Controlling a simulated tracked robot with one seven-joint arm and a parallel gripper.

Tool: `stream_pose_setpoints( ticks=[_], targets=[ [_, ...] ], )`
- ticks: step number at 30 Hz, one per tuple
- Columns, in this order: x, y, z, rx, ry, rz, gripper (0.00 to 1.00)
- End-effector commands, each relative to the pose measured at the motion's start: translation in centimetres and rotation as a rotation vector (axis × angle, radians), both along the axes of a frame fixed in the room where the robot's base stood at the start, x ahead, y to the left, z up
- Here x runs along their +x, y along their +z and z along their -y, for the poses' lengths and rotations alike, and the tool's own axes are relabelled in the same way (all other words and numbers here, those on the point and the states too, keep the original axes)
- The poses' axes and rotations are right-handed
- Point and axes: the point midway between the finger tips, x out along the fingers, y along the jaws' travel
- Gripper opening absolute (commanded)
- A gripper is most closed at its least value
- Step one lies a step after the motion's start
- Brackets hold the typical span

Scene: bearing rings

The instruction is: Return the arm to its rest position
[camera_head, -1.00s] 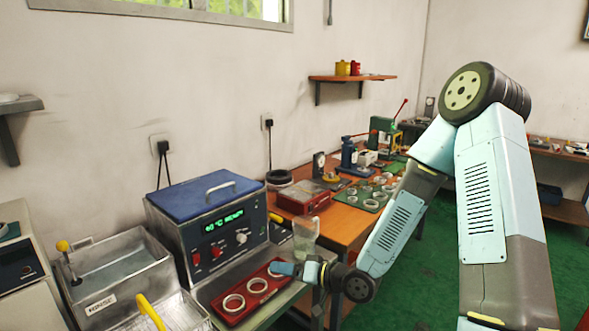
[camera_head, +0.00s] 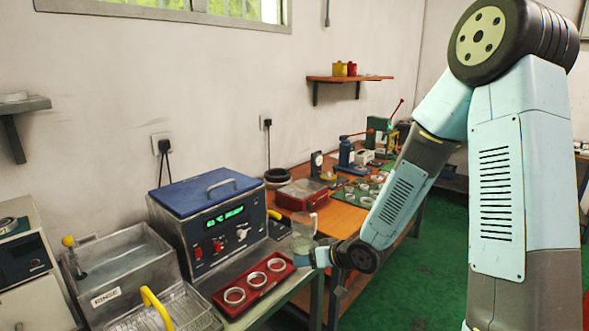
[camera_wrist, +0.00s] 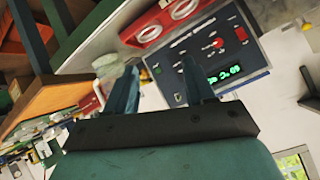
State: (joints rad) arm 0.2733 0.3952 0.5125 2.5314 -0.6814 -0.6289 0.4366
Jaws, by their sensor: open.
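My arm reaches in from the right in the head view, bent at a high elbow. My gripper (camera_head: 304,260) is just right of a red tray (camera_head: 222,308), near the front edge of the bench. In the wrist view my gripper (camera_wrist: 158,76) shows two separated fingers with nothing between them. Three pale rings lie in the tray: a near ring (camera_head: 234,296), a middle ring (camera_head: 256,279) and a far ring (camera_head: 276,265). Part of the tray also shows at the top of the wrist view (camera_wrist: 150,33).
A blue-lidded heated bath (camera_head: 215,235) stands behind the tray. A rinse tank (camera_head: 120,265) and wire basket (camera_head: 185,305) are at left. A clear beaker (camera_head: 303,232) is close behind my gripper. A red box (camera_head: 301,195) stands on the wooden bench. Green floor is open at right.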

Motion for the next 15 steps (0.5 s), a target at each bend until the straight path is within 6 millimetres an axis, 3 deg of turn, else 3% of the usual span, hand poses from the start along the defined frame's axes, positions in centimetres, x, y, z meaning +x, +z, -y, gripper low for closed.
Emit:
stream_pose_setpoints(
  ticks=[8, 15],
  targets=[
    [0.7, 4.1, 5.7, -0.268, -0.122, 0.027, 0.54],
    [-0.5, 8.7, 10.4, -0.434, -0.245, 0.014, 0.54]
  ],
)
